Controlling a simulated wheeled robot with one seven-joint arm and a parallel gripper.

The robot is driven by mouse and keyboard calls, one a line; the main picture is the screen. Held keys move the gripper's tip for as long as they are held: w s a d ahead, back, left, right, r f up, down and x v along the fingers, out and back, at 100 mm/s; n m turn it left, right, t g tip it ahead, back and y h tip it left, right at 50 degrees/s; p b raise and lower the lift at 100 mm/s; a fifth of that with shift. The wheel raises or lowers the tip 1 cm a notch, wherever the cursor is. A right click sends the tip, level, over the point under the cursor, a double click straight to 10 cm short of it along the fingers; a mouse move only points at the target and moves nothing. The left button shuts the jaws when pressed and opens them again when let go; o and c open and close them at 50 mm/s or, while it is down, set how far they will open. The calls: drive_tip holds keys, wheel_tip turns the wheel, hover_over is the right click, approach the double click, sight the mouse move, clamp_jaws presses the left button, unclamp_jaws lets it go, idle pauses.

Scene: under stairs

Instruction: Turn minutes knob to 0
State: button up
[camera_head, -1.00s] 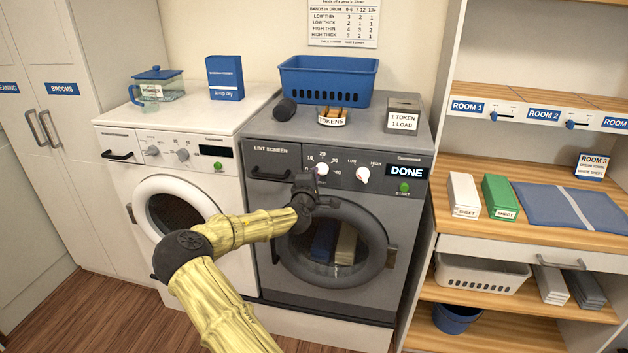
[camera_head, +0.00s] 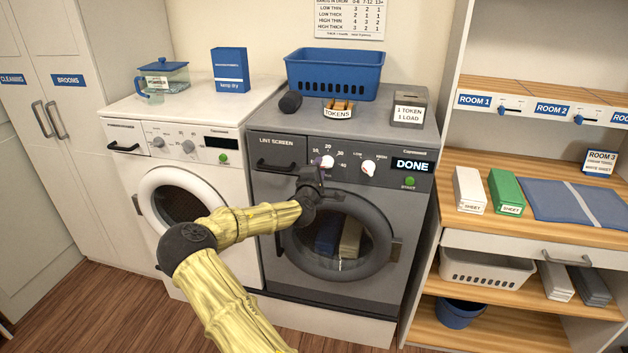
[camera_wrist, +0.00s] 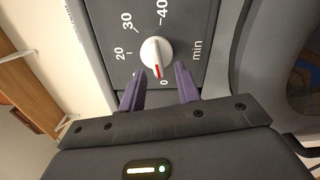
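The white minutes knob (camera_head: 327,161) is on the grey dryer's panel (camera_head: 343,177). In the wrist view the knob (camera_wrist: 155,52) has a red pointer aimed at, or very near, the 0 mark beside "min". My gripper (camera_head: 318,170) is in front of the panel at the knob, partly hiding the dial in the head view. In the wrist view its two purple fingers (camera_wrist: 160,74) are apart, one on each side below the knob, with nothing held between them. I cannot tell whether a fingertip touches the knob.
A second white knob (camera_head: 368,167), a DONE display (camera_head: 412,165) and a green start button (camera_head: 409,182) lie to the right. The lint screen handle (camera_head: 277,165) sticks out to the left. The round dryer door (camera_head: 342,235) is below, shut.

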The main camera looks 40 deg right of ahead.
drive_tip(key=b+v, duration=0.1)
drive_tip(key=v, duration=1.6)
drive_tip(key=shift+b, duration=0.4)
drive_tip(key=shift+s, duration=0.15)
drive_tip(key=s+a+f+m+g+y+p, duration=0.5)
drive_tip(key=s+f+m+g+y, duration=0.25)
drive_tip(key=f, duration=0.25)
drive_tip(key=s+a+r+m+y+p, duration=0.1)
drive_tip(key=s+a+r+y+p, duration=0.1)
drive_tip(key=a, duration=0.4)
drive_tip(key=s+a+r+g+y+p, duration=0.1)
drive_tip(key=s+a+r+y+p, duration=0.1)
drive_tip(key=s+a+r, duration=0.3)
drive_tip(key=s+a+r+m+y+p, duration=0.1)
drive_tip(key=s+a+r+y+p, duration=0.1)
drive_tip(key=s+a+r, duration=0.2)
drive_tip(key=a+r, duration=0.2)
drive_tip(key=a, duration=0.2)
drive_tip(key=shift+s+a+r+m, duration=0.25)
drive_tip(key=shift+a+m, duration=0.1)
drive_tip(key=shift+a, duration=0.05)
